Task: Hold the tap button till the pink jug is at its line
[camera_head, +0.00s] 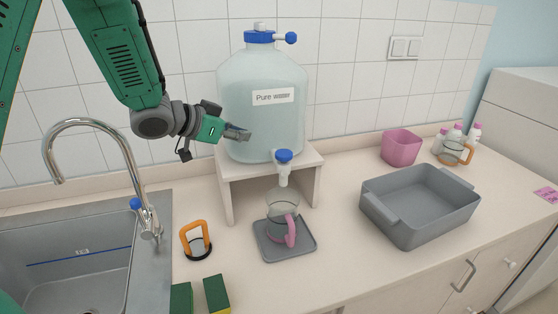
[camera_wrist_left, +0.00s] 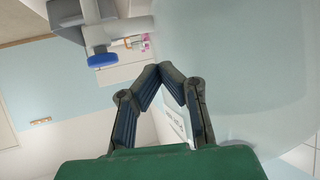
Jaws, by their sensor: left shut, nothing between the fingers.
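The pink jug (camera_head: 280,207) is clear with a pink handle. It stands upright under the tap (camera_head: 283,173) on a small grey tray (camera_head: 267,250). Its line and water level are too small to tell. The blue tap button (camera_head: 284,155) sits on top of the tap, at the front of a big clear water bottle (camera_head: 240,90). My left gripper (camera_head: 246,135) is shut and empty in front of the bottle, up and left of the button and apart from it. In the left wrist view its fingertips (camera_wrist_left: 172,68) meet, with the blue button (camera_wrist_left: 103,61) to their left. My right gripper is not seen.
The bottle stands on a beige stand (camera_head: 226,187). A sink with a faucet (camera_head: 100,125) is at left. A grey basin (camera_head: 400,222) and pink container (camera_head: 401,147) are at right.

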